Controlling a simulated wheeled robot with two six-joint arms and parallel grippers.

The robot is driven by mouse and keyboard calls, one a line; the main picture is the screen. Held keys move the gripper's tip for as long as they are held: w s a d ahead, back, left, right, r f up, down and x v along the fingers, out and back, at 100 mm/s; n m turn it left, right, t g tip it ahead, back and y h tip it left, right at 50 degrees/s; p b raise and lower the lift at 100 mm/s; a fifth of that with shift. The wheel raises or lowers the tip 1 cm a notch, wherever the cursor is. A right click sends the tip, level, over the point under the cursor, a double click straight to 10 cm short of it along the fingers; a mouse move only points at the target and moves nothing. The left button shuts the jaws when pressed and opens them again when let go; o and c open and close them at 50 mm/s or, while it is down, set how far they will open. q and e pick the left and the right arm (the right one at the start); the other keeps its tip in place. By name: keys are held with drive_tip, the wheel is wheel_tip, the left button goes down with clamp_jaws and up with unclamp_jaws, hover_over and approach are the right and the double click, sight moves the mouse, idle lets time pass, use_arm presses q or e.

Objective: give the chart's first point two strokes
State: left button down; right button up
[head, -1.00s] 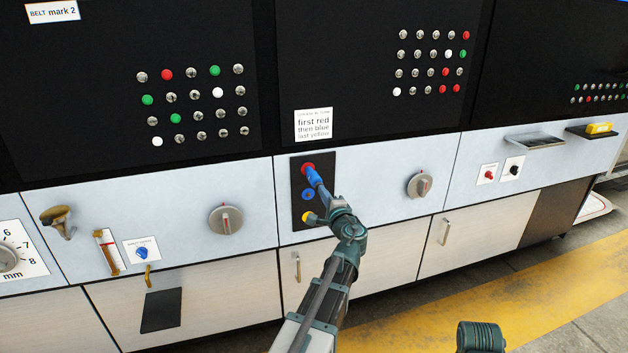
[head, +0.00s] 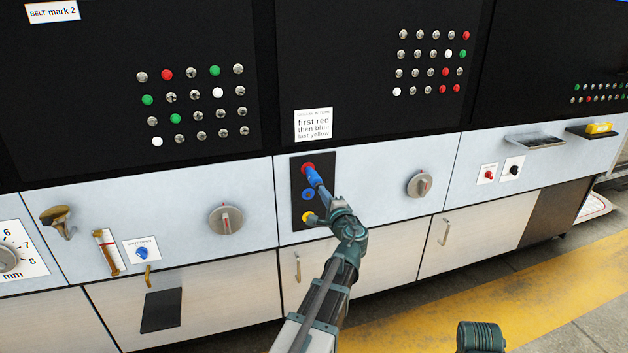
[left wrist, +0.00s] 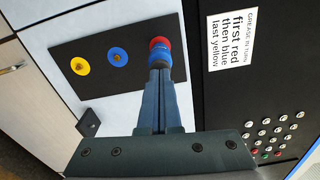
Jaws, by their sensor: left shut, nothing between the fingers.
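The chart (head: 314,125) reads first red, then blue, last yellow; it also shows in the left wrist view (left wrist: 238,40). Below it a black plate (head: 298,182) carries a red point (head: 307,168) at the top, a blue point (head: 307,194) and a yellow point (head: 307,217). In the left wrist view the red point (left wrist: 160,43) is beyond my fingertips. My left gripper (head: 315,179) is shut, with a bright blue piece (left wrist: 160,57) at its tip, right at the red point. Whether it touches cannot be told. My right gripper is not recognisable.
A grey knob (head: 419,185) is to the right of the plate, another knob (head: 226,220) to the left. A small dark block (left wrist: 88,123) stands out near the plate. Button panels lie above, cabinet doors below. Open floor (head: 470,290) is at the right.

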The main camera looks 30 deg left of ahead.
use_arm(q)
drive_tip(key=shift+w+a, duration=0.2)
drive_tip(key=shift+w+a, duration=0.3)
drive_tip(key=shift+a, duration=0.05)
drive_tip(key=shift+s, duration=0.1)
drive_tip(key=shift+v, duration=0.95)
drive_tip(key=shift+d, duration=0.15)
drive_tip(key=v, duration=0.3)
drive_tip(key=shift+s+d, duration=0.25)
idle(0.6)
